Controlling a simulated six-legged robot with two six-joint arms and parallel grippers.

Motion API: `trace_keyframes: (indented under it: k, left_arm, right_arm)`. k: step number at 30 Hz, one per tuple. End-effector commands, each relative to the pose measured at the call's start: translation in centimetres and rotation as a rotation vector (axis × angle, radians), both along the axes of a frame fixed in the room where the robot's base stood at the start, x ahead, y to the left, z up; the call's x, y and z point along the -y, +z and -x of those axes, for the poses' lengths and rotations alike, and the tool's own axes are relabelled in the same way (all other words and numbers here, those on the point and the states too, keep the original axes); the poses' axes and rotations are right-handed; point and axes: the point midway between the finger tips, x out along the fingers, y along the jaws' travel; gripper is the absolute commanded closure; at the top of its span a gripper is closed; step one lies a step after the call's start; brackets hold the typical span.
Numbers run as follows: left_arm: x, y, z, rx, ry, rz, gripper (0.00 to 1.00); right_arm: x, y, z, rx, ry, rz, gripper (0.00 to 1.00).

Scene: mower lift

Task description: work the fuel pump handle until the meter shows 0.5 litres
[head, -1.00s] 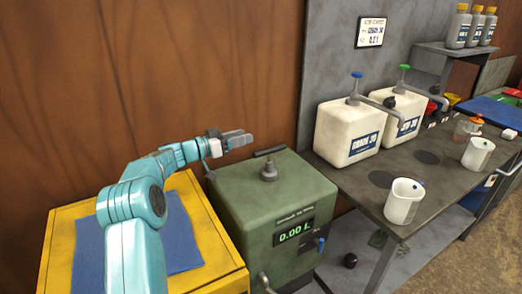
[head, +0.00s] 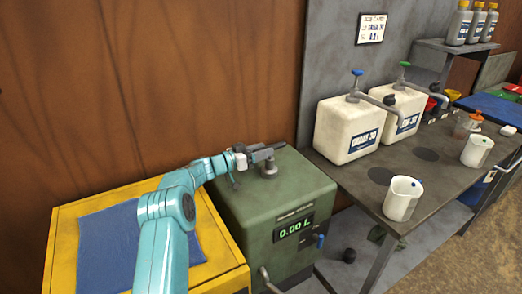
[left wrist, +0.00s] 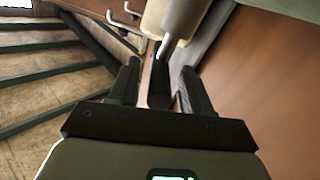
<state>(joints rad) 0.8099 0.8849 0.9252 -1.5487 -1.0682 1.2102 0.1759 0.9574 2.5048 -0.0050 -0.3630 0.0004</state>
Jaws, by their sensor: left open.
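The green fuel pump (head: 258,208) stands in the middle of the head view. Its meter (head: 294,228) reads 0.00 L in green digits. A round grey post (head: 269,169) rises from the pump's top. My left gripper (head: 266,153) is over the pump's top at the dark handle bar, which it largely hides. In the left wrist view its two dark fingers (left wrist: 160,88) are apart, with a narrow dark bar between them. I cannot tell whether they touch the handle. My right gripper is not in view.
A yellow cabinet (head: 66,257) with a blue cloth (head: 105,245) stands left of the pump. White canisters (head: 346,131) with pump tops and a white jug (head: 403,198) stand on the bench (head: 350,187) to the right. A wooden wall (head: 150,80) is behind.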

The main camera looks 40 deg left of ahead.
Motion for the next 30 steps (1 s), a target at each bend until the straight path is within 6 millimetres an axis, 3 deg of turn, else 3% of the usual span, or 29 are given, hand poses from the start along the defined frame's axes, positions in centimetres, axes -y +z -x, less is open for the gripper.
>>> trace_keyframes:
  k: [6, 10, 11, 16, 20, 30]
  left_arm:
    - [-0.1, 0.0, 0.0, 0.0, 0.001, -0.001, 0.55]
    - [-0.1, 0.0, 0.0, 0.0, 0.001, -0.001, 0.97]
    - [-0.1, 0.0, 0.0, 0.0, 0.001, -0.001, 1.0]
    - [-0.1, 0.2, 0.0, 0.0, 0.001, -0.001, 1.0]
    - [-0.1, 1.6, 0.0, 0.001, 0.0, -0.003, 1.0]
    - [-0.1, 9.6, 0.0, 0.002, 0.001, -0.005, 1.0]
  right_arm:
    - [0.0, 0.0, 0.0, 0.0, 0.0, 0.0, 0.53]
    - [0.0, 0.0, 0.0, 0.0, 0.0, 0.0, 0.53]
    - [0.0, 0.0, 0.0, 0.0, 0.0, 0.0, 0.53]
    - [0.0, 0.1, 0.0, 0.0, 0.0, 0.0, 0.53]
    - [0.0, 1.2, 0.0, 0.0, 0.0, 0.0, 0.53]
    - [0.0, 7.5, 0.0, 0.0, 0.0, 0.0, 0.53]
